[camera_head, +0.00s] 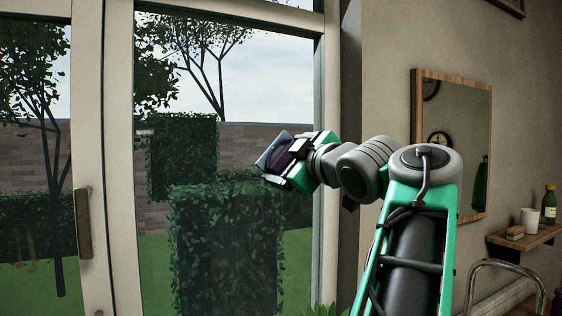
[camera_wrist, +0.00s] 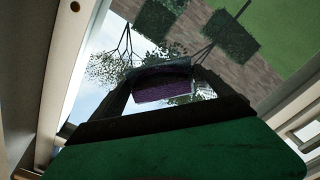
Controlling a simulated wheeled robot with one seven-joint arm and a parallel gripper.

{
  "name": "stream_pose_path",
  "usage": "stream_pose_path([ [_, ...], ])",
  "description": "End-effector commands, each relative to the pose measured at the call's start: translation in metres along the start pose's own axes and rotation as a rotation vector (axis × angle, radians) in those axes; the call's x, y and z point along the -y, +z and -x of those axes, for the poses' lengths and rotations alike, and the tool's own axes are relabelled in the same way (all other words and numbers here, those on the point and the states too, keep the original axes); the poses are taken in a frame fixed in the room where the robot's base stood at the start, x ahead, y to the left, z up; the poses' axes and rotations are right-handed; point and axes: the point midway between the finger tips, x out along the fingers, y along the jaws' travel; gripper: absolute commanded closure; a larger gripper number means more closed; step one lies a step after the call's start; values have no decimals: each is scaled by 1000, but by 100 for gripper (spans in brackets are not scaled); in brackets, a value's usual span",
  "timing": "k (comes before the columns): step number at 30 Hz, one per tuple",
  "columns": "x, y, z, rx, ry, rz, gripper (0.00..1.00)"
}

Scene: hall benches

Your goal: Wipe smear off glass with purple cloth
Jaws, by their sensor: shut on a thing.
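The purple cloth (camera_wrist: 163,84) is a small folded dark purple piece between my gripper's fingers in the wrist view. My gripper (camera_head: 276,160) is shut on the cloth, and in the head view it is raised in front of the right glass pane (camera_head: 240,60). The cloth faces the glass; I cannot tell whether it touches it. A faint pale mark (camera_head: 144,132) shows on the pane to the left of my gripper; I cannot tell for sure if it is the smear. Trees, a brick wall and hedges show through the glass.
A door handle (camera_head: 83,222) is on the frame at the left. To the right, a wood-framed mirror (camera_head: 470,150) hangs on the wall. A shelf (camera_head: 524,240) holds a white cup (camera_head: 530,220) and a bottle (camera_head: 549,205). A curved metal rail (camera_head: 505,266) stands below.

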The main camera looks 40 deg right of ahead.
Motion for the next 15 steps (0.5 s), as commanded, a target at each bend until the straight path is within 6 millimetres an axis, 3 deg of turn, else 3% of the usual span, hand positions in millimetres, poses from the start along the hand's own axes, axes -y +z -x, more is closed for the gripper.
stream_pose_path([
  [15, 0, 0, 20, 2, 3, 3, 42],
])
